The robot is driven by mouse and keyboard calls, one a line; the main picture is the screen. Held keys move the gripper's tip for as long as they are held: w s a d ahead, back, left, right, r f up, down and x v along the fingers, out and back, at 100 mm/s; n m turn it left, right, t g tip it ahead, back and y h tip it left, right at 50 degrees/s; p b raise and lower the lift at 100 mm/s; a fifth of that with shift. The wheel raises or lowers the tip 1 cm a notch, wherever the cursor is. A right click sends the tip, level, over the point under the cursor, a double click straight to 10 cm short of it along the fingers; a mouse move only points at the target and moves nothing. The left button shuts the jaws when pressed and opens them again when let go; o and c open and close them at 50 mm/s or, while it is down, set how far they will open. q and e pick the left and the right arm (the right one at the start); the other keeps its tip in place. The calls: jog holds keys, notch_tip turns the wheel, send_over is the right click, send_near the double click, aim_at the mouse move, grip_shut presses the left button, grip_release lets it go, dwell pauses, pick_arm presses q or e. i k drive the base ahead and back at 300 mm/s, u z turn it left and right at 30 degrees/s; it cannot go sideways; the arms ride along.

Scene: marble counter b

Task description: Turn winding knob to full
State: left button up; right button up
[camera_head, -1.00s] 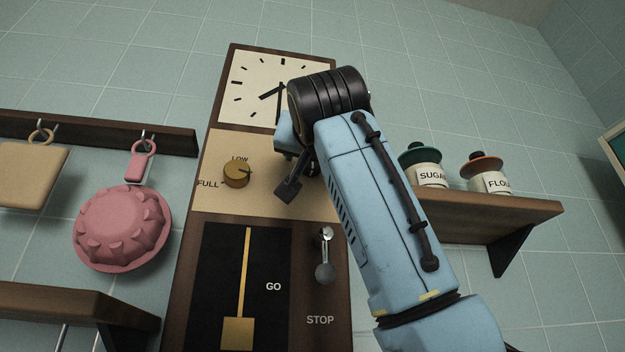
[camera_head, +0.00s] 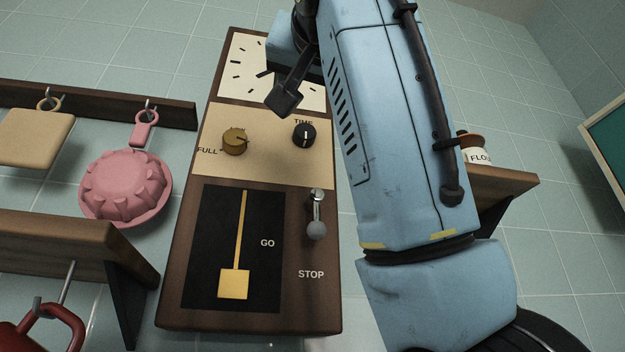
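The brass winding knob (camera_head: 235,139) sits on the cream panel (camera_head: 270,165) of a wooden wall clock. FULL is printed at its lower left, and the label above it is mostly hidden. A thin dark mark shows on the knob's right side; its exact pointing is hard to read. My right arm comes up from the lower right. A dark finger of my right gripper (camera_head: 286,98) hangs in front of the clock face, above and right of the knob and apart from it. Its other finger is not clearly visible. My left gripper is out of view.
A black TIME knob (camera_head: 304,135) is right of the brass knob. A lever with a grey ball (camera_head: 316,228) stands beside GO and STOP. A pink mould (camera_head: 125,187) and a board (camera_head: 35,138) hang left. My arm covers part of the right shelf (camera_head: 500,183).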

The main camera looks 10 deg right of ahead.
aim_at(234, 139)
jog(key=k, duration=1.5)
